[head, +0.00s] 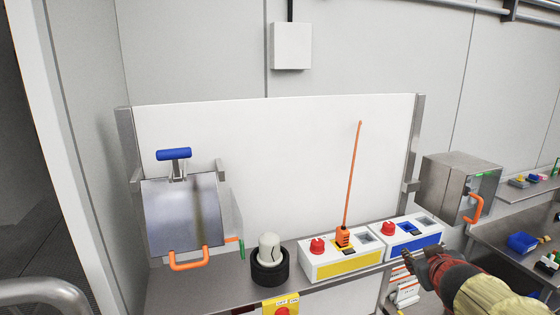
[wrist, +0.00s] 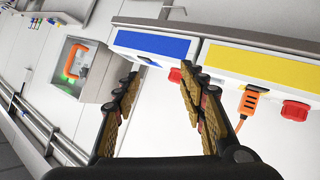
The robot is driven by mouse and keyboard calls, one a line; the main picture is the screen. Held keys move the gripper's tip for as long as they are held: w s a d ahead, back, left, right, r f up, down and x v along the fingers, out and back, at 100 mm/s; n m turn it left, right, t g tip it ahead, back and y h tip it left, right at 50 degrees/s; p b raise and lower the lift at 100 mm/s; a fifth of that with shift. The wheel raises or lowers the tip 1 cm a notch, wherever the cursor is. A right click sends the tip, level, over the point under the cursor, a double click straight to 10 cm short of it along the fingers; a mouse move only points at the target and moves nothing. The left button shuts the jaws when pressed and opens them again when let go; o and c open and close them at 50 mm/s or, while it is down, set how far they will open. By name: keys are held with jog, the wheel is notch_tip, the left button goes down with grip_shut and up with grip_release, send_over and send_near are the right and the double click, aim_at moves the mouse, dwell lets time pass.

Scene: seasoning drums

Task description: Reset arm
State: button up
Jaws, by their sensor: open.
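My gripper (wrist: 161,78) is open in the wrist view, its two fingers apart with nothing between them. In the head view my gripper (head: 412,262) is at the lower right, in front of the blue-panelled control box (head: 404,241). In the wrist view the blue panel (wrist: 152,45) lies just beyond the fingertips. I cannot tell whether the gripper touches anything.
The yellow-panelled box (head: 345,267) has a red knob and an orange plug (head: 343,238) with an upright cord. A metal drum with an orange handle (head: 188,259) stands left, near a white-topped black cylinder (head: 269,271). A metal box (head: 447,183) hangs right.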

jog(key=s+a+f+m+g+h+b, duration=0.15)
jog(key=s+f+g+b, duration=0.45)
jog(key=s+f+b, duration=0.85)
jog(key=s+a+f+y+b, duration=0.1)
jog(key=s+a+f+b, duration=0.3)
jog(key=f, duration=0.4)
jog(key=s+a+f+y+b, duration=0.2)
jog(key=s+a+f+b, duration=0.2)
jog(key=a+f+b, duration=0.2)
jog(key=s+a+f+y+b, duration=0.2)
jog(key=s+a+f+b, duration=0.3)
jog(key=f, duration=0.5)
jog(key=shift+a+f+b, duration=0.15)
jog(key=shift+a+b, duration=0.15)
jog(key=shift+b, duration=0.65)
jog(key=shift+o, duration=0.6)
